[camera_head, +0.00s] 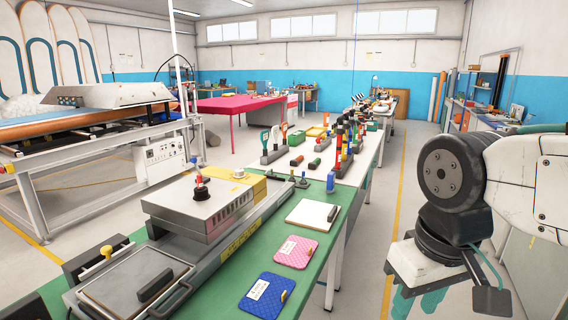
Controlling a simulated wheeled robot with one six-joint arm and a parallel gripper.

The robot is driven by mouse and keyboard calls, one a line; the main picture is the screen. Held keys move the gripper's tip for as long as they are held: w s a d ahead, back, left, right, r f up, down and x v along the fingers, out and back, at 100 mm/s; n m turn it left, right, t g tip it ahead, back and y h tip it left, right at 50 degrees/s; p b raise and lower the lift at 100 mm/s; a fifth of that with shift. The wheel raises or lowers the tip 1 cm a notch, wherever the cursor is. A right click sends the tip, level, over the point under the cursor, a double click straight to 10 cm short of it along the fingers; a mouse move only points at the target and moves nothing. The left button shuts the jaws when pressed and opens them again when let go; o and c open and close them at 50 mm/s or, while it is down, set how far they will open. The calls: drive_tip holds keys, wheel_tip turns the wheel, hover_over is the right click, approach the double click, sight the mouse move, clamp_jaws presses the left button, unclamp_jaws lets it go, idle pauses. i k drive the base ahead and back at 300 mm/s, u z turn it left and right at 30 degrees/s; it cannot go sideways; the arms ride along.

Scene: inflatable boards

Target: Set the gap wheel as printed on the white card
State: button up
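A grey press-like machine (205,207) stands on the green bench top at lower left. A dark knob with a red part (201,188) stands on its lid; I cannot tell whether this is the gap wheel. A small pale round part (239,174) sits behind it. A white flat piece (306,216) lies on the bench with a dark bar on its right edge. A pink pad (296,252) and a blue pad (266,296) each bear a white label; the print is too small to read.
A yellow-topped knob (106,252) and a dark handle (155,285) are at the machine's near end. Tool racks with coloured handles (343,135) stand farther along the bench. A white-framed table (90,140) is at left. Grey floor lies right of the bench.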

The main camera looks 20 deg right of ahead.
sight(239, 173)
drive_tip(key=z, duration=1.4)
drive_tip(key=i, duration=2.6)
drive_tip(key=u, duration=3.15)
drive_tip(key=i, duration=0.45)
drive_tip(key=z, duration=0.1)
